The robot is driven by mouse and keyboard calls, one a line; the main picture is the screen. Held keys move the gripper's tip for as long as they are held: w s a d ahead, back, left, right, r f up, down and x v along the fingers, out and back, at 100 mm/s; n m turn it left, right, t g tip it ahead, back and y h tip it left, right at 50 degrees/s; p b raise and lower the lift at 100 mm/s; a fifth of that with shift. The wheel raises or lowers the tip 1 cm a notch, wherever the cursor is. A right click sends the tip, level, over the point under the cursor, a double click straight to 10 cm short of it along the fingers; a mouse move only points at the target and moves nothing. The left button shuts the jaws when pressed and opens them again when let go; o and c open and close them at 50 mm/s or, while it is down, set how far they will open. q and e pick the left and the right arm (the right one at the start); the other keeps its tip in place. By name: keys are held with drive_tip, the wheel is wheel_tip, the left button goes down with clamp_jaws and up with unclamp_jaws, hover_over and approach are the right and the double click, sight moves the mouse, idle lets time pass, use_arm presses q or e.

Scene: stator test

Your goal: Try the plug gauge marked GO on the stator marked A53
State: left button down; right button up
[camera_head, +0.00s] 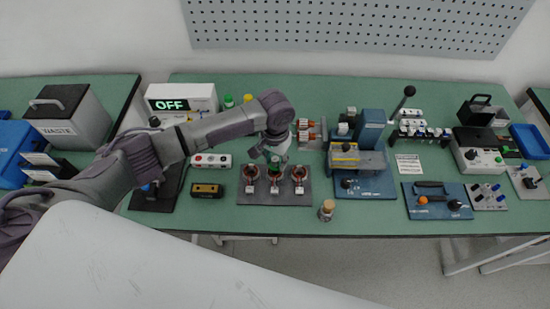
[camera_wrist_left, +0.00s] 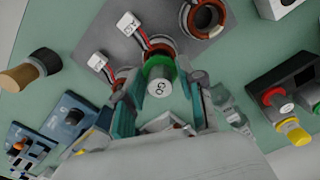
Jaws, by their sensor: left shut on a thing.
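My left gripper (camera_head: 274,157) is shut on the plug gauge marked GO (camera_wrist_left: 159,84), which has a green collar; the gripper also shows in the left wrist view (camera_wrist_left: 164,92). The gauge is over the middle stator (camera_head: 275,173) of three copper-wound stators on a dark plate (camera_head: 243,197). Its front end is hidden, so I cannot tell whether it is in the bore. The left stator (camera_head: 250,172) and right stator (camera_head: 299,173) stand either side. My right gripper is not in view.
A blue press-like fixture (camera_head: 364,180) stands to the right. A display box reading OFF (camera_head: 182,101) is behind.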

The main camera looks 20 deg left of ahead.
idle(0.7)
use_arm(q)
drive_tip(key=shift+f+p, duration=0.45)
drive_tip(key=shift+f, duration=0.1)
idle(1.0)
drive_tip(key=shift+f+p, duration=0.35)
drive_tip(key=shift+f, duration=0.25)
idle(1.5)
drive_tip(key=shift+f+p, duration=0.15)
drive_tip(key=shift+p, duration=0.15)
idle(0.6)
idle(1.1)
drive_tip(key=shift+r+p, duration=0.7)
drive_tip(key=shift+p, duration=0.25)
drive_tip(key=shift+r, duration=0.1)
drive_tip(key=shift+r+p, duration=0.65)
drive_tip(key=shift+p, duration=0.3)
